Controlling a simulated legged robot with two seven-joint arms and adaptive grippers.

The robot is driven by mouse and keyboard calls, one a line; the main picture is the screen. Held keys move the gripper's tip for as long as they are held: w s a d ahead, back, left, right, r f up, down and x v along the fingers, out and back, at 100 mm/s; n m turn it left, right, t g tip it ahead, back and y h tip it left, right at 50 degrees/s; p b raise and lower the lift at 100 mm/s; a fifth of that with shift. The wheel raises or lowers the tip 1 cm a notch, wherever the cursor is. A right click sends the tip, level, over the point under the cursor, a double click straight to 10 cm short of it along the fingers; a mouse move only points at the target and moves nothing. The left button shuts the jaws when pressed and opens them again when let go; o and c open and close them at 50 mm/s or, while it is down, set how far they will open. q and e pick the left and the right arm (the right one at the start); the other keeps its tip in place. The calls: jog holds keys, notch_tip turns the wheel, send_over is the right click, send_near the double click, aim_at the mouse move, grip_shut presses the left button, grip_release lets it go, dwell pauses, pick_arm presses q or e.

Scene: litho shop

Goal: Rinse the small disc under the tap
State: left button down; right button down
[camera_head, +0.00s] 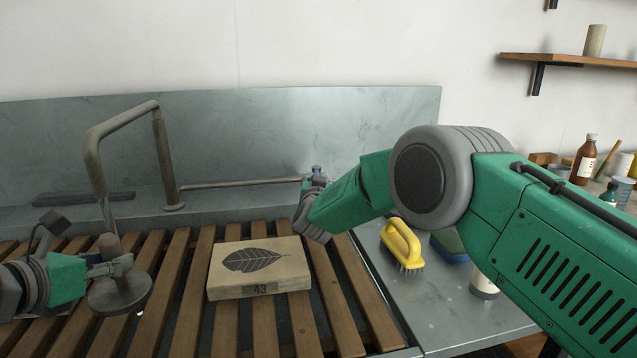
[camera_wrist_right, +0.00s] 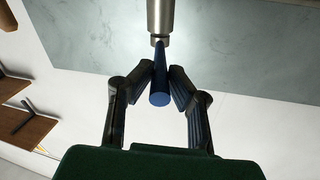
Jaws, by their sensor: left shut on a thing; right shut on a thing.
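The small grey disc (camera_head: 120,297) with an upright knob hangs level over the wooden slats at the left. My left gripper (camera_head: 120,266) is shut on its knob. A thin pipe (camera_head: 235,183) leads right from the tap to a blue handle (camera_head: 316,169). My right gripper (camera_head: 314,184) is shut on that handle. In the right wrist view the blue handle (camera_wrist_right: 159,88) lies between the fingers (camera_wrist_right: 159,82), below a metal pipe end.
A flat stone block with a leaf print (camera_head: 258,268) lies on the slatted rack (camera_head: 176,270). A yellow brush (camera_head: 402,246) and a blue-green sponge (camera_head: 448,246) lie on the metal top at right. A metal splashback (camera_head: 300,125) stands behind. Bottles stand far right.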

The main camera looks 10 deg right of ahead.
jog(key=shift+r, duration=0.1)
jog(key=c, duration=1.6)
grip_release()
jog(key=shift+o, duration=0.2)
jog(key=v, duration=1.2)
jog(key=shift+a, duration=0.1)
